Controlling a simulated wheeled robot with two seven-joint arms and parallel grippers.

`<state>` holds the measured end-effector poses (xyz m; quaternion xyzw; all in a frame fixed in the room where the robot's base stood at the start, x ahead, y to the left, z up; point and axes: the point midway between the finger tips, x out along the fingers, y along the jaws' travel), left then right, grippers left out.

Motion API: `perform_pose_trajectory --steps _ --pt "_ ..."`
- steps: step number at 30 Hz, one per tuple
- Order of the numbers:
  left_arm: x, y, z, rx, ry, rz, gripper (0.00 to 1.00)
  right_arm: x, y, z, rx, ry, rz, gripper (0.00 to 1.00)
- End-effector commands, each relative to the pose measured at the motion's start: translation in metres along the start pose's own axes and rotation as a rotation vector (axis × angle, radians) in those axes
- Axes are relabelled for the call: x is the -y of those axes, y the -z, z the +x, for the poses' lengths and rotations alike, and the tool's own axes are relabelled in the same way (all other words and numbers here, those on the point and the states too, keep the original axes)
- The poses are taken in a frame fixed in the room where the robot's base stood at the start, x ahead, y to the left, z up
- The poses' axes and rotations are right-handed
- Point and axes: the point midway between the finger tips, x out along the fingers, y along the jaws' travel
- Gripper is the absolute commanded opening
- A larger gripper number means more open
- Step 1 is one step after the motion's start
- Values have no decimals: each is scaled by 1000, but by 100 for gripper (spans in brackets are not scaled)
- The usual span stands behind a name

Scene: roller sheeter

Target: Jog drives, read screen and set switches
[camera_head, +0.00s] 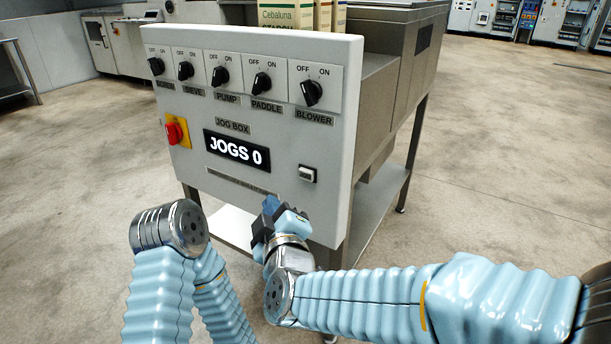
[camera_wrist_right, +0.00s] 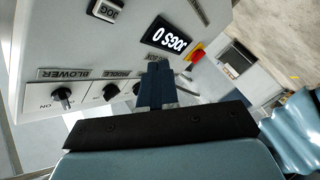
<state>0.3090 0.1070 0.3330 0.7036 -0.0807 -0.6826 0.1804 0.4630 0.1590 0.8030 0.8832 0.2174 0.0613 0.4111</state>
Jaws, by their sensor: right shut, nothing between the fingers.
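A grey panel (camera_head: 235,190) carries a row of black rotary switches marked OFF and ON. The readable labels are sieve (camera_head: 186,70), pump (camera_head: 220,76), paddle (camera_head: 262,82) and blower (camera_head: 311,92); the leftmost switch (camera_head: 156,65) has an unclear label. I cannot surely tell their settings. The screen (camera_head: 237,151) reads "JOGS 0", also in the right wrist view (camera_wrist_right: 167,36). A pale jog button (camera_head: 307,174) sits lower right. My right gripper (camera_head: 268,212) is shut and empty, in front of the panel's lower edge; its fingers (camera_wrist_right: 156,85) show in the wrist view. My left gripper is out of view.
A red knob on a yellow plate (camera_head: 174,132) is at the panel's left. Cartons (camera_head: 287,14) stand behind the panel on the steel machine (camera_head: 385,85). Open concrete floor (camera_head: 500,150) lies to the right. Cabinets stand far back.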

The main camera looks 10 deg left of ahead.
Motion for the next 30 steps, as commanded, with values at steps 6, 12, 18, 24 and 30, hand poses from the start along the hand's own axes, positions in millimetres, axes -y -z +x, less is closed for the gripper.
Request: perform_pose_trajectory --steps 6,12,18,24,30 --pt "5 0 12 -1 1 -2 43 -12 -17 18 4 -4 2 0" --pt "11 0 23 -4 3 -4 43 -26 -31 38 2 -3 1 0" --pt "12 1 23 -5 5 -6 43 -38 -40 52 2 -2 2 0" --pt "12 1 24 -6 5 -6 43 -42 -43 58 2 -1 1 0" --pt "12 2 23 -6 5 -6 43 -43 -43 58 1 0 0 0"
